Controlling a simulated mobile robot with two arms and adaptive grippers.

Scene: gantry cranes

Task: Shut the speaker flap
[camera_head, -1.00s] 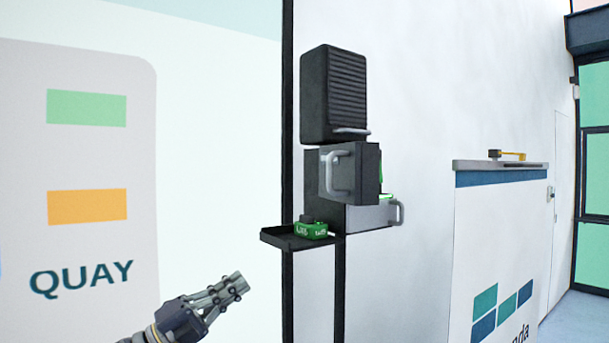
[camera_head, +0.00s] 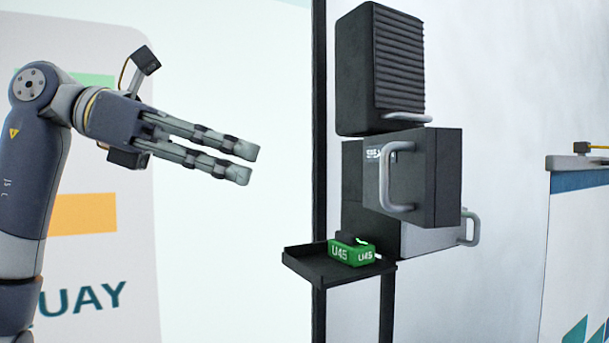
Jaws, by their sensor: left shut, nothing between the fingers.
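The black ribbed speaker unit (camera_head: 380,70) is at the top of the stack on the wall, with a grey bar handle (camera_head: 407,118) at its lower front edge. It sits tilted, and I cannot tell how far its flap stands open. My left gripper (camera_head: 249,164) is shut and empty, left of the stack and lower than the speaker, with clear space between. Its fingers point right towards the stack. My right gripper is not in view.
Below the speaker, a dark box (camera_head: 440,180) with a grey handle (camera_head: 396,175) juts out. A grey box with a handle (camera_head: 470,229) is under it. A black tray (camera_head: 300,262) holds a green "U45" block (camera_head: 350,252).

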